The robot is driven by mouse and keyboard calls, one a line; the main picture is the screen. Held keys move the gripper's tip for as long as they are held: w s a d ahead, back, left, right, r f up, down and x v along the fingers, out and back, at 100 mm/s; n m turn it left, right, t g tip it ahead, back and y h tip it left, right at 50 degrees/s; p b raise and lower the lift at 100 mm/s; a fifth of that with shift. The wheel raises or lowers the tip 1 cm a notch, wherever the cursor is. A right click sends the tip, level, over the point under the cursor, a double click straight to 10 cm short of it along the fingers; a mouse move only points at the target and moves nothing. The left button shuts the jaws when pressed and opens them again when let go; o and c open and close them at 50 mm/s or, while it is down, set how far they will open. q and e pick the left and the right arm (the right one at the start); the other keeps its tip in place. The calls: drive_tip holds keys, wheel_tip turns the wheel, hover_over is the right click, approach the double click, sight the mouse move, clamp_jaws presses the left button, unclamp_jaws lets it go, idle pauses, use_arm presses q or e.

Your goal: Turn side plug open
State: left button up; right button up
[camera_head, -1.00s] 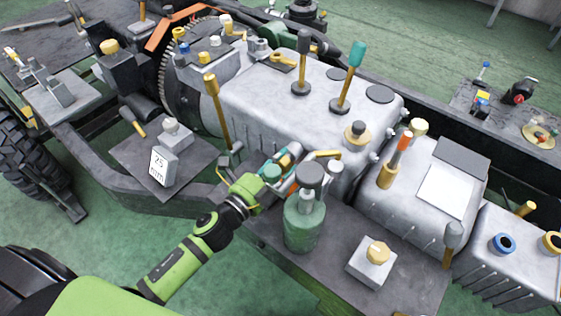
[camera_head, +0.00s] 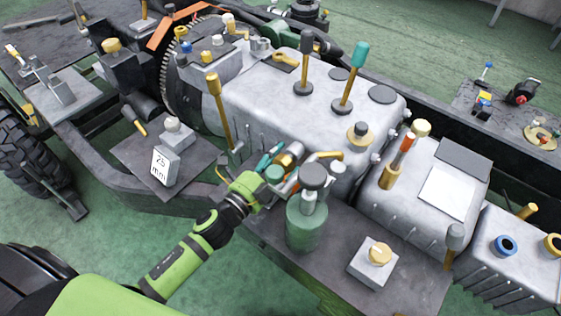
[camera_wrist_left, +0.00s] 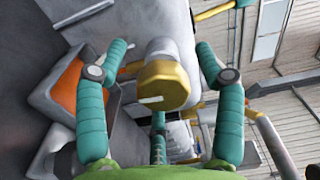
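The side plug (camera_wrist_left: 162,85) is a yellow hexagonal cap on a pale grey boss. In the left wrist view it sits between the two teal fingers of my left gripper (camera_wrist_left: 160,50), with a visible gap on each side. The gripper is open around it and the fingers do not appear to touch it. In the head view the left gripper (camera_head: 282,168) is at the near side of the grey gearbox housing (camera_head: 270,100), and the plug's gold end (camera_head: 290,155) shows partly between the fingers. My right gripper is not in view.
A green bottle-like canister (camera_head: 306,222) with a dark cap stands close to the right of the gripper. A grey block with a yellow knob (camera_head: 372,262) sits farther right on the dark plate. Levers (camera_head: 218,110) rise from the housing. Green floor lies free at front left.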

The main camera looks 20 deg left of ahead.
use_arm(q)
drive_tip(key=shift+d, duration=0.1)
drive_tip(key=shift+s, duration=0.55)
drive_tip(key=v, duration=1.1)
drive_tip(key=shift+a, duration=0.2)
